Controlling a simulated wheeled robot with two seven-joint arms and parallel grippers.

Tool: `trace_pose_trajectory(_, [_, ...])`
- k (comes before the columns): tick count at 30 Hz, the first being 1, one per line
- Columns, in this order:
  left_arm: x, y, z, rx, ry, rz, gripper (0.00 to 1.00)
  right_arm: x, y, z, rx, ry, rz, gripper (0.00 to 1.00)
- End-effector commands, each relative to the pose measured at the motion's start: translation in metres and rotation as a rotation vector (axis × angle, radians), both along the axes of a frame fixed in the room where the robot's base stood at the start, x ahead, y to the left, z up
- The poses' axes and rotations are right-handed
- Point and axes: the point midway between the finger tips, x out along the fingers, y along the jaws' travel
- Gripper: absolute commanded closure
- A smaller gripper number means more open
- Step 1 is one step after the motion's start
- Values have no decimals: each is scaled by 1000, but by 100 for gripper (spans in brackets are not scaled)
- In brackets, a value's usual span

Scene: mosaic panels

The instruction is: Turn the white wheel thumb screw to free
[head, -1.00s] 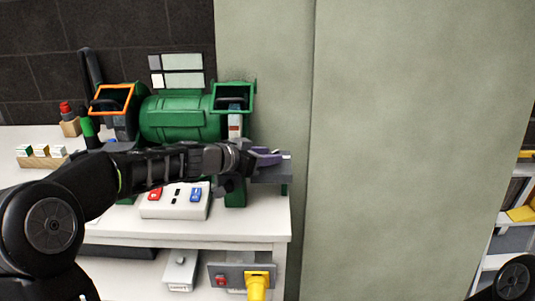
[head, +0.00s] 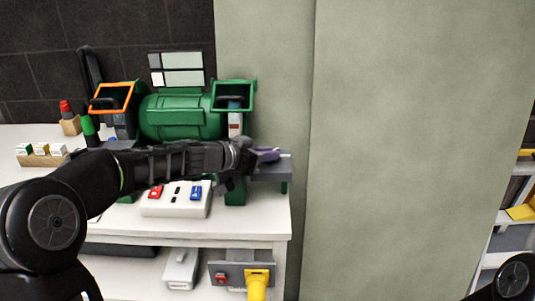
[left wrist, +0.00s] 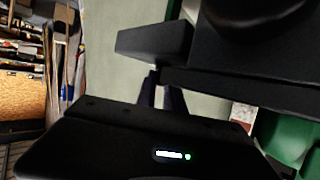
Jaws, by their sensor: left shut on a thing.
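The green bench grinder (head: 180,117) stands on the white bench, with a pale wheel (head: 235,121) under its right green guard. A grey tool rest (head: 270,172) sticks out on that side. My left gripper (head: 276,154) is at this right end, just above the rest, its purple fingers pointing right. It is shut on the white wheel thumb screw, which the fingers mostly hide. In the left wrist view the fingers (left wrist: 162,90) run up between dark parts, and what they hold cannot be made out. My right gripper is out of view.
A white switch box (head: 175,202) with red and blue buttons sits below my left forearm. A tall pale green panel (head: 410,140) stands to the right of the bench.

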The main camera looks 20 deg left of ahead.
Motion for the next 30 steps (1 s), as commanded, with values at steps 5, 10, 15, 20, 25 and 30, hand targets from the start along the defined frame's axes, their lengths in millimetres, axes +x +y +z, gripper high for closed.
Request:
trace_pose_trajectory(5, [0,0,-2,0,2,0,100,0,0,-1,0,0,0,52])
trace_pose_trajectory(10, [-1,0,-4,3,4,15,100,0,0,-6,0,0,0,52])
trace_pose_trajectory(15, [-1,-2,-8,5,6,61,100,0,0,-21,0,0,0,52])
trace_pose_trajectory(20, [-2,-4,-8,6,7,145,100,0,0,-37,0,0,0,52])
trace_pose_trajectory(25, [-3,-6,-5,7,9,272,100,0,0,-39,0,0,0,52])
trace_pose_trajectory(30, [-3,-10,2,6,13,424,100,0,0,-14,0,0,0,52])
